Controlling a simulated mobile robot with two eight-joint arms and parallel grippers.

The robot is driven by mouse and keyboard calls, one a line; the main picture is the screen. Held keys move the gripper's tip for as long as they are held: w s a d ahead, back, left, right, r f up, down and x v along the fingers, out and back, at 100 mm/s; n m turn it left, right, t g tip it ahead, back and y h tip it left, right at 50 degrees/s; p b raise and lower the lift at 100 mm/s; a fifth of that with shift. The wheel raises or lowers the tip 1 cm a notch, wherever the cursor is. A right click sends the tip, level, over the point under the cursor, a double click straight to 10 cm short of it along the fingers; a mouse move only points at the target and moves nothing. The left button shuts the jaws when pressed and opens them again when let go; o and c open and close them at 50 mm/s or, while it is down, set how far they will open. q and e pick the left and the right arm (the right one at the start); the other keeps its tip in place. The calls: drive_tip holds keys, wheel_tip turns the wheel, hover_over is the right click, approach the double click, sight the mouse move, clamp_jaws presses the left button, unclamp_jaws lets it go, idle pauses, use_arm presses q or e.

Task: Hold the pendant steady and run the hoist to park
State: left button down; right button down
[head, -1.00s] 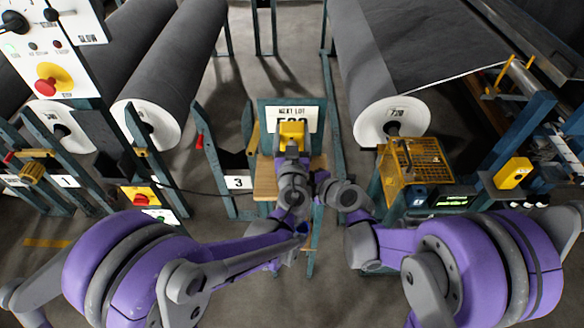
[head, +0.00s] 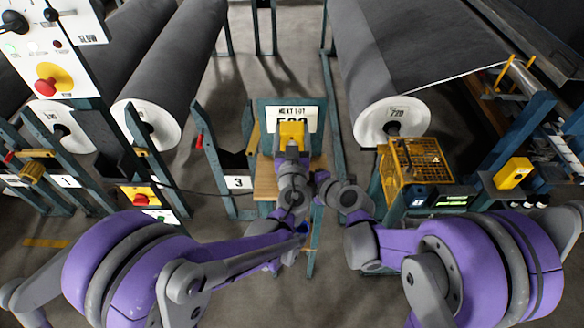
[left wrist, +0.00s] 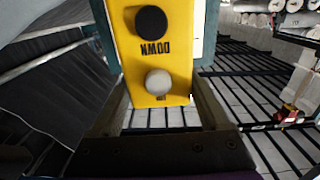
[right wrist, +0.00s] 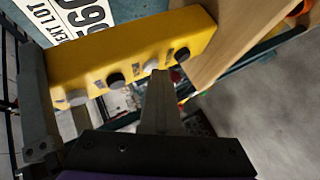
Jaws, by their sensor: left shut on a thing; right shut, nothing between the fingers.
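The yellow pendant (head: 291,134) is in front of the lot sign in the head view. My left gripper (head: 291,150) is shut on it. The left wrist view shows the pendant (left wrist: 155,40) between the fingers, with a black button marked DOWN and a white button. In the right wrist view the pendant (right wrist: 130,60) runs slantwise, with several buttons along its lower edge. My right gripper (right wrist: 160,78) is shut and empty, its tips close to the buttons near the pendant's right end. I cannot tell whether they touch a button.
A NEXT LOT sign (head: 294,115) and a wooden shelf (head: 265,181) are behind the grippers. A large grey roll (head: 375,60) and a yellow cage (head: 416,160) stand right. A control panel (head: 55,60) with a red button is left.

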drive_tip(key=shift+s, duration=0.85)
drive_tip(key=s, duration=0.5)
idle(1.1)
use_arm(q)
unclamp_jaws()
drive_tip(key=shift+s, duration=0.1)
